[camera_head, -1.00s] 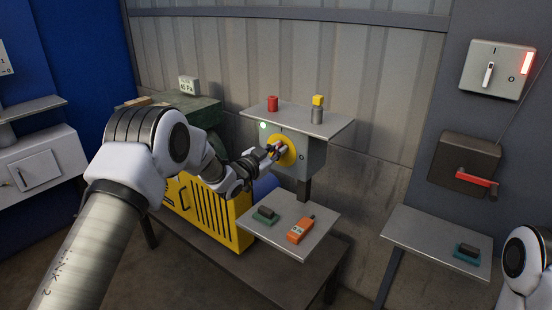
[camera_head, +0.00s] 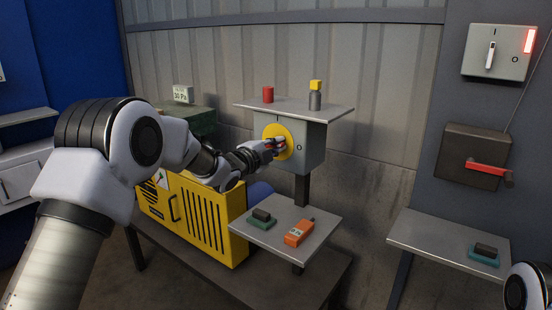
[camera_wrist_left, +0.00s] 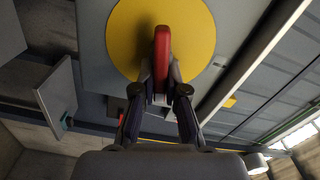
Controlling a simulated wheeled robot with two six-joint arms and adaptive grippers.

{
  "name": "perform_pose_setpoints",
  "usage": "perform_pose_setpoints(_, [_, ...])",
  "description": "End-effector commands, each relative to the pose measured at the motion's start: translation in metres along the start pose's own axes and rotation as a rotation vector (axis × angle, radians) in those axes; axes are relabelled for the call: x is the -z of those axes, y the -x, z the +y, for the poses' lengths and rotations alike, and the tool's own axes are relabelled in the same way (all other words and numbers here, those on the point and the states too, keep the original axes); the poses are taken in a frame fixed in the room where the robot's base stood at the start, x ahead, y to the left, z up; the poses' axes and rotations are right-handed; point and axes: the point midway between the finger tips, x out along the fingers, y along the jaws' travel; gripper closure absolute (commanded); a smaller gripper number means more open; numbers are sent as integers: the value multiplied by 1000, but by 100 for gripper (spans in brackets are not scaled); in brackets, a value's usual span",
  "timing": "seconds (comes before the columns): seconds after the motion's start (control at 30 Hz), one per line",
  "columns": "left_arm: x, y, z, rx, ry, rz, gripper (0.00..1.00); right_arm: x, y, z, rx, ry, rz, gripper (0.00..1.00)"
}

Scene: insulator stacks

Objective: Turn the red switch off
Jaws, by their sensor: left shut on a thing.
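The red switch handle (camera_wrist_left: 162,48) stands out from a round yellow plate (camera_wrist_left: 120,35) in the left wrist view. In the head view the yellow plate (camera_head: 273,130) is on the front of a grey box (camera_head: 313,140) marked I at the top and O at the right. My left gripper (camera_head: 277,147) is at the plate. In the left wrist view its two fingers (camera_wrist_left: 162,84) are shut on the red handle, one on each side. In the head view the fingers hide most of the handle. My right arm shows only at the lower right edge; its gripper is out of frame.
A shelf above the box holds a red cylinder (camera_head: 268,94) and a yellow-topped cylinder (camera_head: 315,97). A lower shelf holds an orange device (camera_head: 299,232) and a dark block (camera_head: 262,215). A yellow cabinet (camera_head: 235,230) stands below my left arm. Another red-handled box (camera_head: 462,155) is at right.

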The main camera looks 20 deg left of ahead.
Motion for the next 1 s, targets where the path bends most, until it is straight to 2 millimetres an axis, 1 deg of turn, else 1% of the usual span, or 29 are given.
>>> perform_pose_setpoints(0.03, [-1,0,7,2,-35,1,100,0,-13,0,0,0,0,60])
perform_pose_setpoints(0.2, [-1,0,8,1,-149,1,100,0,-30,0,0,0,0,60])
perform_pose_setpoints(0.33, [-1,0,7,1,-211,1,100,0,-38,0,0,0,0,60])
perform_pose_setpoints(0.53, [-1,0,7,0,-263,0,100,0,-44,0,0,0,0,60])
perform_pose_setpoints(1.0, [0,0,6,-1,-276,1,100,0,-44,0,0,0,0,60])
